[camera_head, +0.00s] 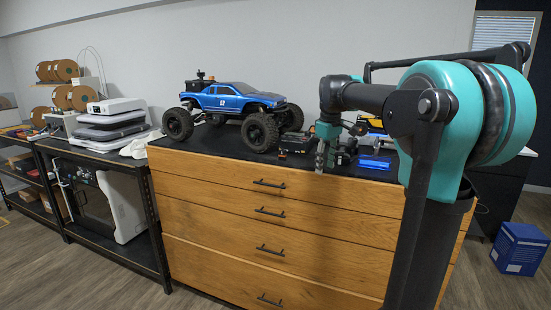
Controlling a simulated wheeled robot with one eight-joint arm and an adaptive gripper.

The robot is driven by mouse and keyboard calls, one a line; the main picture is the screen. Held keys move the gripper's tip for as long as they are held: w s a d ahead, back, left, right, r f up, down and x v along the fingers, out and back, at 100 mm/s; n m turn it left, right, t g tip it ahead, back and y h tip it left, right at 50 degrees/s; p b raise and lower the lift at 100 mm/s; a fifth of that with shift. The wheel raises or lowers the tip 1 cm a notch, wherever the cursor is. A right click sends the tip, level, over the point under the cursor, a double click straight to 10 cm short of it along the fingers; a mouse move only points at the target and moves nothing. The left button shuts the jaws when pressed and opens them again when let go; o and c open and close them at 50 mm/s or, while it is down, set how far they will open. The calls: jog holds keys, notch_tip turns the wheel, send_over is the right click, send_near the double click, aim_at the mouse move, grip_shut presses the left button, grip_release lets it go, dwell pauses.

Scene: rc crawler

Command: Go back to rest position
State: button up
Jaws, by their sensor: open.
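My gripper (321,160) hangs from my arm at the right, pointing down near the front edge of the dresser top (220,149). It is open, and I see nothing held in it. It shows small and partly edge-on. Just left of it lies a dark box-like part (296,142). A blue block (375,163) lies to its right. A blue RC crawler (234,100) with big black tyres stands on the dresser top, left of my gripper. My arm hides part of the dresser top at the right.
The wooden dresser (270,222) has several drawers with black handles. A dark shelf rack (110,160) on the left bears white devices and stands beside the dresser.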

jog(key=s+d+f+m+t, duration=0.2)
jog(key=s+f+m, duration=0.6)
jog(key=s+f, duration=1.8)
notch_tip(320, 180, down, 3)
jog(key=shift+s+d+f+m+t, duration=0.1)
jog(key=shift+s+d+m+t, duration=0.1)
jog(key=shift+d+m+t, duration=0.1)
